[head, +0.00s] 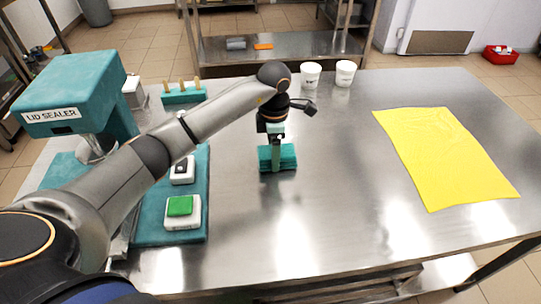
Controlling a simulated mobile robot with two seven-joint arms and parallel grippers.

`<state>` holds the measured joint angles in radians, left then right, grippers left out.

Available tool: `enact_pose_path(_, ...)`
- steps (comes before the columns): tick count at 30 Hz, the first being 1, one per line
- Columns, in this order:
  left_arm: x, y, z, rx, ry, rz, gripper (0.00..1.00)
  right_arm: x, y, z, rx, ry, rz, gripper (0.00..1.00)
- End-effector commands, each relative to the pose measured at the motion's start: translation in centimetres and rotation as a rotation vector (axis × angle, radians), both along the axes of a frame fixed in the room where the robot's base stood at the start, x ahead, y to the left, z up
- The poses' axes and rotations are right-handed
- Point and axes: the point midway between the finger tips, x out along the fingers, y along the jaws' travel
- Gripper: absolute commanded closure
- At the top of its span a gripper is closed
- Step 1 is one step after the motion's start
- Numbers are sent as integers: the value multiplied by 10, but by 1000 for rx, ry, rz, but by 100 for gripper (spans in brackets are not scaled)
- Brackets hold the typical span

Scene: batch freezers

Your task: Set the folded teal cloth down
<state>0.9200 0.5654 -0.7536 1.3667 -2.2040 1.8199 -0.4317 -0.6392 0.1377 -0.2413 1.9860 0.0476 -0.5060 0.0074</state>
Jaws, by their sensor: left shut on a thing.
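The folded teal cloth (289,160) is a small block-shaped bundle near the middle of the steel table (310,215). My left gripper (276,165) reaches in from the left, points down and is shut on the cloth. I cannot tell whether the cloth touches the table or hangs just above it. My right gripper is not in view.
A teal lid sealer (75,90) with its base and a green button (180,206) stands at the left. Two white cups (310,75) stand at the back edge. A yellow cloth (445,155) lies flat at the right. The table's front middle is clear.

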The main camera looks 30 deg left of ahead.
Motion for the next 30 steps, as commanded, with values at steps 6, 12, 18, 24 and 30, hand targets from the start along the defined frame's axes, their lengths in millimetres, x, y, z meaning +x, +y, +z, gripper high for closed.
enact_pose_path(6, 0, -1, -1, 0, 0, -1, 76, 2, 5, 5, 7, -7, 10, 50)
enact_pose_path(12, 0, -1, -6, 1, 0, -1, 76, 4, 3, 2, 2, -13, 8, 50)
enact_pose_path(18, 0, -1, -5, 0, 0, -1, 1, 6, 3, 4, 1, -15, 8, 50)
enact_pose_path(24, 0, -1, -5, 0, 0, -1, 0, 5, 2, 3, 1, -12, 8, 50)
enact_pose_path(30, 1, -1, 8, 1, -3, -2, 0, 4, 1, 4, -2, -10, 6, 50)
